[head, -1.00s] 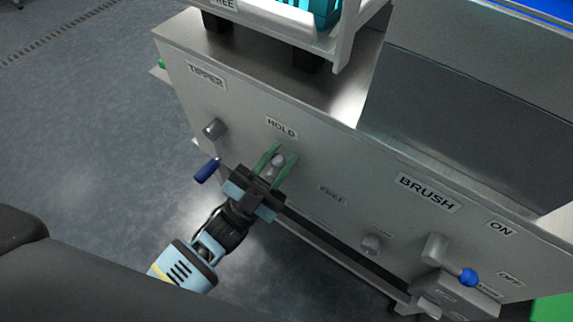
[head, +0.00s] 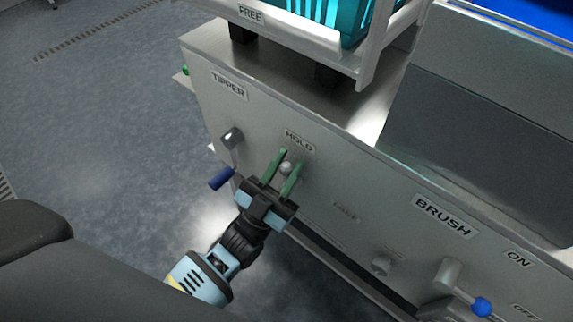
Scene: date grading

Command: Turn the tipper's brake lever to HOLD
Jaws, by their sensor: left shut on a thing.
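My right gripper is out of view.
Left of the lever, below the TIPPER label (head: 229,87), is a crank with a blue handle (head: 221,178), close to my gripper. A teal crate (head: 351,25) stands above.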

